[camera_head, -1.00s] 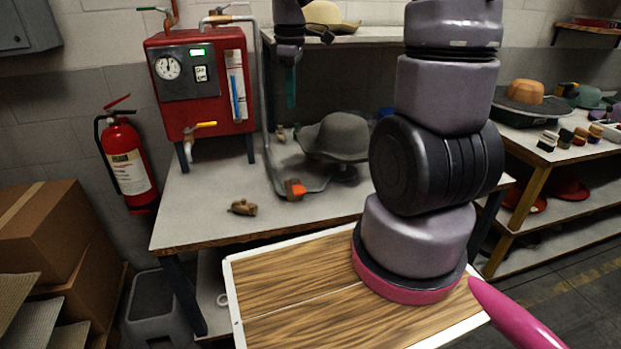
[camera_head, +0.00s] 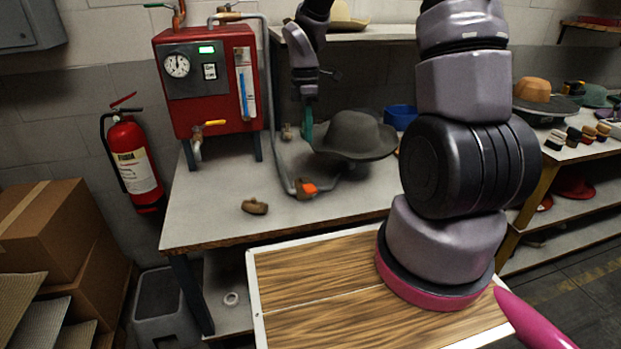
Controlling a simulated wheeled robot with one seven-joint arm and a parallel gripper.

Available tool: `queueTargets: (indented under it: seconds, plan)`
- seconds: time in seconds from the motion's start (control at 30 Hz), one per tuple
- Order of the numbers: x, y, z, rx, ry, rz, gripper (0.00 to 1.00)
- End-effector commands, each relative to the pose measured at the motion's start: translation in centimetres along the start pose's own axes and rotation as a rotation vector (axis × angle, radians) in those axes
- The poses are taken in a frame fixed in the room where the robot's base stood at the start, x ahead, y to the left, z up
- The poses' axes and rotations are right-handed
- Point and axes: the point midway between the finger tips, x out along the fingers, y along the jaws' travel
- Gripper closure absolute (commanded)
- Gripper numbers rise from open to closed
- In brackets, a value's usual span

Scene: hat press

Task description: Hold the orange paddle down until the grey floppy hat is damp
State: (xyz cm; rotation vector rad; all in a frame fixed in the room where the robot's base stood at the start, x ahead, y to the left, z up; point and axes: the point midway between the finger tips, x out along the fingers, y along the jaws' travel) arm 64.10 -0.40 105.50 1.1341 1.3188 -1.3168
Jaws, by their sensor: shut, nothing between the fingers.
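The grey floppy hat (camera_head: 352,136) sits on a stand on the grey-topped table, right of the red boiler. Whether it is damp I cannot tell. The orange paddle (camera_head: 309,188) is on the fitting at the low end of the grey pipe, in front of and left of the hat. My gripper (camera_head: 307,138) hangs just left of the hat, behind and above the paddle, apart from it. Its greenish fingers are small in the picture and look closed, with nothing seen in them.
The red boiler (camera_head: 208,82) with gauge and yellow-handled tap stands at the back left. A brown fitting (camera_head: 254,206) lies on the table (camera_head: 200,225) near its front. The grey pipe (camera_head: 270,130) runs down close beside my gripper.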

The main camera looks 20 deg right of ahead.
Motion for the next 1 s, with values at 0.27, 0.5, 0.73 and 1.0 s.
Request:
queueTargets:
  seconds: [0.27, 0.5, 0.73, 1.0]
  plan:
    - [4.8, -0.2, 0.0, 0.0, 0.0, -0.007, 1.0]
    - [9.9, -0.2, 0.0, -0.001, -0.001, -0.007, 1.0]
    - [12.9, -0.1, 0.0, 0.0, -0.001, -0.003, 1.0]
    - [13.6, 0.0, 0.0, 0.002, 0.0, -0.001, 1.0]
